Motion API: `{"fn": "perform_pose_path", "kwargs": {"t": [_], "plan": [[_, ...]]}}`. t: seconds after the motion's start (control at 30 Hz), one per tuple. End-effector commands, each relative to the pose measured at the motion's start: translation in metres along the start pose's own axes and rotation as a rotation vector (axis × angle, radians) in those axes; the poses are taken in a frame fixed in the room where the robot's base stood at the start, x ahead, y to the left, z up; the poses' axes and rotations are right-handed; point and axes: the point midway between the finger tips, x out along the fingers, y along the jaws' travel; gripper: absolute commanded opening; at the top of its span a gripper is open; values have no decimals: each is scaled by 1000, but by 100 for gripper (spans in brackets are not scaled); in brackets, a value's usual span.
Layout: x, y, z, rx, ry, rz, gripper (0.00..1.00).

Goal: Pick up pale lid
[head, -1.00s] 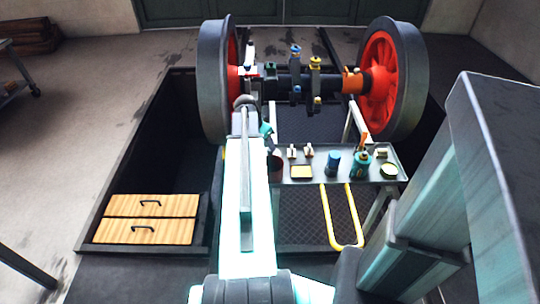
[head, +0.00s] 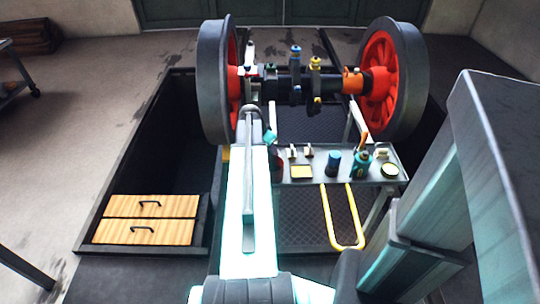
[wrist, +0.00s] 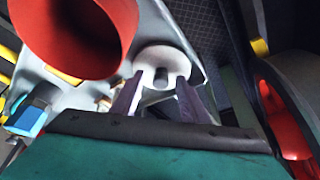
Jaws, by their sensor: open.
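The pale lid (wrist: 150,58) is a white disc with a dark knob at its middle, near the edge of the grey tray (wrist: 198,73) in the wrist view. My gripper (wrist: 157,88) is open, its two fingers pointing at the lid, one to each side of the knob in the picture. Nothing is held between them. I cannot tell whether the fingers touch the lid. In the head view the lid and fingertips are hidden behind my arm.
A red cup (wrist: 75,35) stands close left of the lid. A blue item (wrist: 30,115) lies farther left. Large red wheels (head: 378,68) stand behind.

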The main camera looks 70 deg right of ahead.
Motion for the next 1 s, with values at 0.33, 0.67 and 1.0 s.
{"fn": "perform_pose_path", "kwargs": {"t": [0.33,0.67,1.0], "plan": [[0,0,0,0,0,-1,41],[0,0,0,0,0,-1,17],[0,0,0,-1,0,-1,0]]}}
